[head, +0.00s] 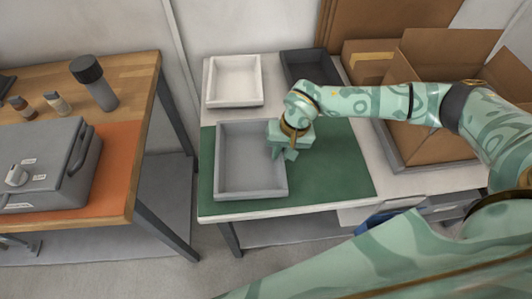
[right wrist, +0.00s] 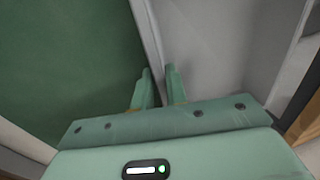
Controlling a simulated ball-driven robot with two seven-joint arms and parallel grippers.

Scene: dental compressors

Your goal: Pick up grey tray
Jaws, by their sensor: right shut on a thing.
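The grey tray (head: 250,165) is a shallow rectangular tray on the green mat (head: 333,170) of the white table. My right gripper (head: 286,153) is at the tray's right wall, with its fingers pointing down over the rim. In the right wrist view, the two fingers (right wrist: 162,87) are shut on the thin tray wall (right wrist: 148,35), one on each side of it. The tray's grey inside (right wrist: 205,45) is to the right and the green mat (right wrist: 60,60) to the left. I cannot tell any gap between tray and mat. My left gripper is not in view.
A white tray (head: 233,81) stands behind the grey tray, and a dark grey tray (head: 305,66) is at the back. An open cardboard box (head: 430,130) is at the right. A wooden table (head: 142,88) with a grey case (head: 45,160) and bottles is at the left.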

